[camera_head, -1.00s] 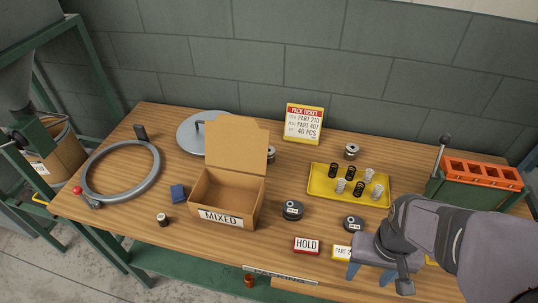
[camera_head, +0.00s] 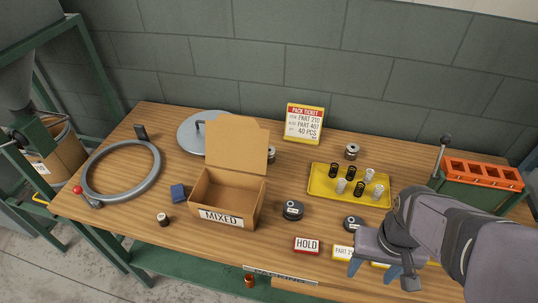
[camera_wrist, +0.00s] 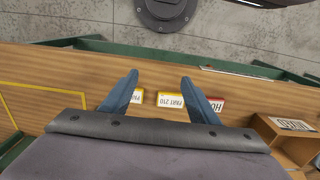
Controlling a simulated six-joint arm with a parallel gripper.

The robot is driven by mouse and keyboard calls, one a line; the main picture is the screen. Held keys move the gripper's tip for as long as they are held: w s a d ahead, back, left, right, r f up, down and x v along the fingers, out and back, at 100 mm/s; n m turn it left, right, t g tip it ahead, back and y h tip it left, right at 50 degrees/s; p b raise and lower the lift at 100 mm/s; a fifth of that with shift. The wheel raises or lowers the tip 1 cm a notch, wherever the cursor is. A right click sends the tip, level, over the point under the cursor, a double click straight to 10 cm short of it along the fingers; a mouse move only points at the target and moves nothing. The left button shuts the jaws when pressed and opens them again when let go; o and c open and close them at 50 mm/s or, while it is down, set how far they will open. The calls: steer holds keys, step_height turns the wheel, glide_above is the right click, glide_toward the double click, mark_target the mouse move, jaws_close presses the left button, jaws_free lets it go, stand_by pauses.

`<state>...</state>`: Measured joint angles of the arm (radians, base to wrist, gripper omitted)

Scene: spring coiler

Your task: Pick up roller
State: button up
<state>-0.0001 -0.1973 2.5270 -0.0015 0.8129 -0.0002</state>
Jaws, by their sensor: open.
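Two dark round pieces with pale labels look like rollers: one (camera_head: 293,210) right of the cardboard box, and one (camera_head: 353,223) in front of the yellow tray, just left of my arm. Two grey metal cylinders, one (camera_head: 352,151) behind the tray and one (camera_head: 270,155) partly hidden by the box, could also be rollers; I cannot tell which is meant. My gripper (camera_head: 382,270) is open and empty above the table's front right edge. In the wrist view its blue fingers (camera_wrist: 160,98) are spread apart, with no roller between them.
The open MIXED box (camera_head: 227,218) stands mid-table. The yellow tray (camera_head: 322,190) holds several springs. A HOLD sign (camera_head: 306,245) and a PART card (camera_head: 342,253) lie near the gripper. A green fixture with an orange top (camera_head: 482,173) stands at right. A grey ring (camera_head: 153,176) lies at left.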

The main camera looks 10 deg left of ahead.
step_height(320, 180, up, 5)
steer(key=m+t+y+b, duration=0.6)
steer(key=m+y+b, duration=0.6)
steer(key=m, duration=1.1)
glide_above(274, 154)
steer(key=d, duration=0.2)
steer(key=shift+g, duration=0.3)
steer(key=shift+s+d+f+p, duration=0.1)
steer(key=shift+s+f+p, duration=0.05)
steer(key=shift+f, duration=1.45)
steer(key=shift+s+f+p, duration=0.2)
steer(key=shift+f, duration=1.35)
steer(key=shift+s+d+f+p, duration=0.1)
steer(key=shift+s+f+p, duration=0.05)
steer(key=shift+f, duration=1.45)
step_height(274, 154, down, 3)
steer(key=shift+a+f, duration=0.1)
steer(key=shift+a, duration=0.05)
steer(key=shift+p+x, duration=0.4)
steer(key=shift+x, duration=0.9)
steer(key=shift+w, duration=0.1)
